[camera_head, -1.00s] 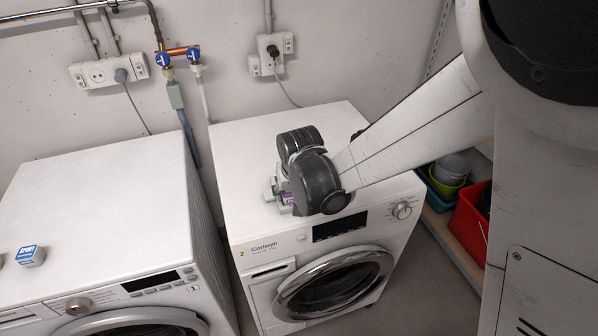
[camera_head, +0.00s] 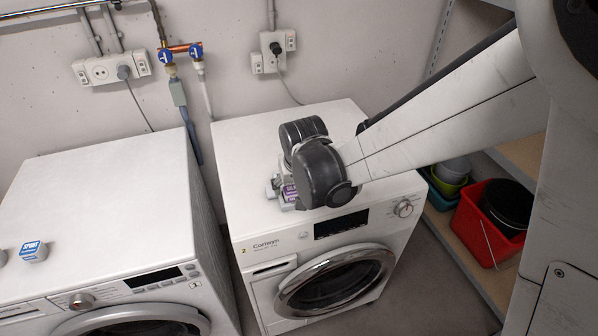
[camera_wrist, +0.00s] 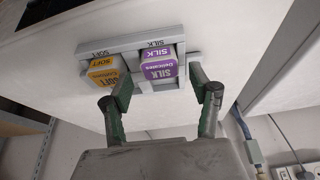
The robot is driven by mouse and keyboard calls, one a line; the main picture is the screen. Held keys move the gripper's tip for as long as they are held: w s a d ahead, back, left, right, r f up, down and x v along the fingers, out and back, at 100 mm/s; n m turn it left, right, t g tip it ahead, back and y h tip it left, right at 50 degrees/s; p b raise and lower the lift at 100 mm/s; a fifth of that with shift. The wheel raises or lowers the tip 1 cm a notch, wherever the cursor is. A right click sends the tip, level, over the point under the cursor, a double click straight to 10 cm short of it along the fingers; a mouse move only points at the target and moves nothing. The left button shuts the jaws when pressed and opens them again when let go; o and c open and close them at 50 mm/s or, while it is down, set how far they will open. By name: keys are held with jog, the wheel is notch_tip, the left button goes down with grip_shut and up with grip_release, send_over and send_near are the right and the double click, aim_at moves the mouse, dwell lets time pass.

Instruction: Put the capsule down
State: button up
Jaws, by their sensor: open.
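A purple and white SILK capsule (camera_wrist: 159,67) sits in the SILK-marked compartment of a small grey tray (camera_wrist: 122,42) on top of the right machine. It also shows as a purple patch beside my gripper in the head view (camera_head: 290,192). An orange SOFT capsule (camera_wrist: 104,73) sits in the neighbouring SOFT-marked compartment. My gripper (camera_wrist: 161,98) is open, with one finger to each side of the SILK capsule in the picture and a gap to it. Nothing is held between the fingers. In the head view my wrist hides much of the tray.
The right machine (camera_head: 250,140) has a bare white top around the tray. The left machine (camera_head: 100,195) carries a blue SPORT capsule (camera_head: 34,252) and another thing cut off at the picture edge. Hoses and sockets line the wall behind. A red bucket (camera_head: 486,232) stands on a shelf at right.

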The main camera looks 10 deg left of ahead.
jog(key=v, duration=1)
jog(key=s+d+r+m+t, duration=0.1)
jog(key=s+d+r, duration=0.15)
jog(key=d, duration=0.65)
jog(key=s+d+r+m, duration=0.1)
jog(key=d+r, duration=0.3)
jog(key=d, duration=0.4)
jog(key=s+d+r+m+t+h, duration=0.1)
jog(key=s+d+m+t+h, duration=0.1)
jog(key=s+d, duration=0.9)
jog(key=d+m, duration=0.1)
jog(key=d, duration=0.3)
jog(key=shift+p, duration=0.35)
jog(key=shift+o, duration=0.4)
jog(key=shift+r, duration=0.1)
